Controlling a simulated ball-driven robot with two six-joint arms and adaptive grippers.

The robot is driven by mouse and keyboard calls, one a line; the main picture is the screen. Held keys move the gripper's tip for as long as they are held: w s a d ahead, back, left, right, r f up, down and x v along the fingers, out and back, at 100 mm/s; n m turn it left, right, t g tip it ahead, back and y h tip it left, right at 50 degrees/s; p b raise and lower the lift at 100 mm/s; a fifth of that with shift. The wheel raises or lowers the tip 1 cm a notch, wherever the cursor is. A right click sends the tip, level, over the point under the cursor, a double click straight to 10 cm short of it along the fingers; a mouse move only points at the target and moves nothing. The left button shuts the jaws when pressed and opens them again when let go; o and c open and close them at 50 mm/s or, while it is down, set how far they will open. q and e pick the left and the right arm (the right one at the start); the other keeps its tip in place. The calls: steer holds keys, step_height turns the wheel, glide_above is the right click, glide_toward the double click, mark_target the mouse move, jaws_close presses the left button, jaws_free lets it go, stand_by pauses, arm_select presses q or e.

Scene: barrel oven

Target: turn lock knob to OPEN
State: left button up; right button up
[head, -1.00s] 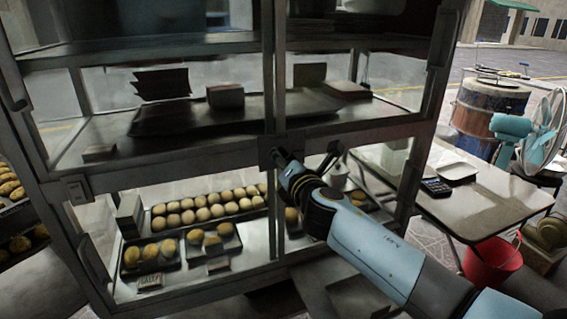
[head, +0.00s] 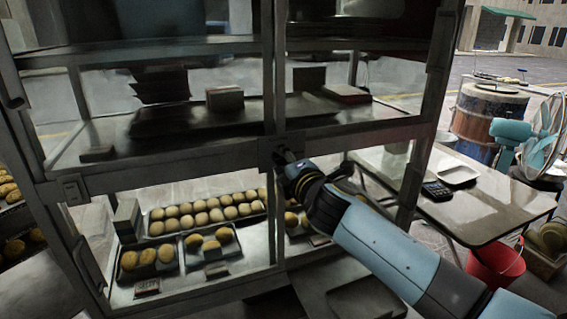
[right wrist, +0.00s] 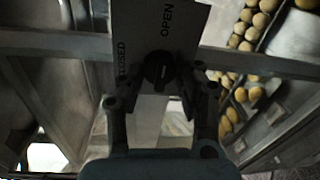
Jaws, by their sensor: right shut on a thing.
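The lock knob (right wrist: 158,71) is small, round and dark. It sits on a pale plate (right wrist: 150,25) marked OPEN at the upper right and CLOSED at the left in the right wrist view. My right gripper (right wrist: 160,82) is shut on the knob, one finger on each side. The knob's exact pointing direction is too dark to tell. In the head view, my right gripper (head: 288,166) meets the cabinet's middle crossbar where it crosses the central post, and mostly hides the knob. My left gripper is not in view.
The glass-fronted metal cabinet (head: 180,173) holds trays of buns (head: 205,213) below and stacked boxes above. A side table (head: 480,215) with a calculator (head: 436,189) stands at the right, with a red bucket (head: 495,262), a drum (head: 487,118) and a blue fan (head: 511,130) near it.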

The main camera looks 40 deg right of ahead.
stand_by(0.4)
steer(key=o, duration=1.1)
steer(key=shift+o, duration=0.2)
steer(key=shift+s, duration=0.1)
steer(key=f+v, duration=0.1)
steer(key=v, duration=1)
steer(key=shift+s+r, duration=0.45)
steer(key=shift+a, duration=0.1)
